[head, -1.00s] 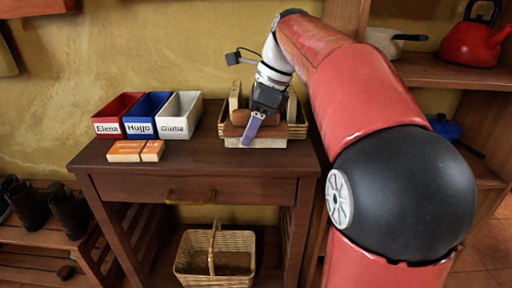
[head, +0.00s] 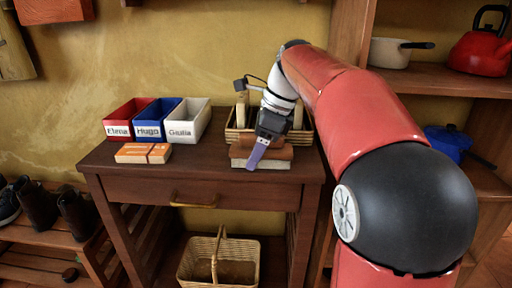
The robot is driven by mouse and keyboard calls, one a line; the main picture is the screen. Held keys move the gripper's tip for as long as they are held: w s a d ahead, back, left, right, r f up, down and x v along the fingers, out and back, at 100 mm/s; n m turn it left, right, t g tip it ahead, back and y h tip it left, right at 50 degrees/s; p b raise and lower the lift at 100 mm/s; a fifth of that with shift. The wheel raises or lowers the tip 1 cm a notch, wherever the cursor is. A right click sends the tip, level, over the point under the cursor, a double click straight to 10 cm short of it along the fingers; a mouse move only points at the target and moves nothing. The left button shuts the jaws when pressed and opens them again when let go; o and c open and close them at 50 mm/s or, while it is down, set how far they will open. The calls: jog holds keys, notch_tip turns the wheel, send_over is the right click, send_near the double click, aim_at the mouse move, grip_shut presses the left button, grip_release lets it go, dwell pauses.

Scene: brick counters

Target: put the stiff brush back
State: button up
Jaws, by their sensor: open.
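A brush-like brown block with a pale lower layer (head: 282,163) is on the dark wooden table, just in front of a shallow wicker tray (head: 231,135); I take it for the stiff brush. My gripper (head: 258,155) points down at it from above. Its purple finger overlaps the front of the block; I cannot tell whether it touches. The gripper is open, and its far finger is hidden. Pale wooden things (head: 241,112) stand upright in the tray, partly hidden behind my wrist.
Red (head: 117,132), blue (head: 148,133) and white (head: 181,132) name-labelled bins stand left on the table (head: 200,160), with orange boxes (head: 143,153) before them. A handled basket (head: 215,272) is below. Shelves with a red kettle (head: 478,52) and blue pan (head: 446,141) are right.

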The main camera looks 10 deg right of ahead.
jog(key=p+v, duration=0.1)
jog(key=v, duration=1.1)
jog(key=shift+r+p, duration=0.15)
jog(key=shift+p, duration=0.25)
jog(key=shift+s+a+n, duration=0.15)
jog(key=shift+s+n, duration=0.2)
jog(key=shift+n, duration=0.05)
jog(key=s+a+f+n+t+h, duration=0.3)
jog(key=s+f+n+t+h, duration=0.1)
jog(key=s+f+n, duration=1.6)
notch_tip(320, 180, down, 3)
jog(key=shift+r+n, duration=0.25)
jog(key=shift+n, duration=0.15)
jog(key=shift+s, duration=0.15)
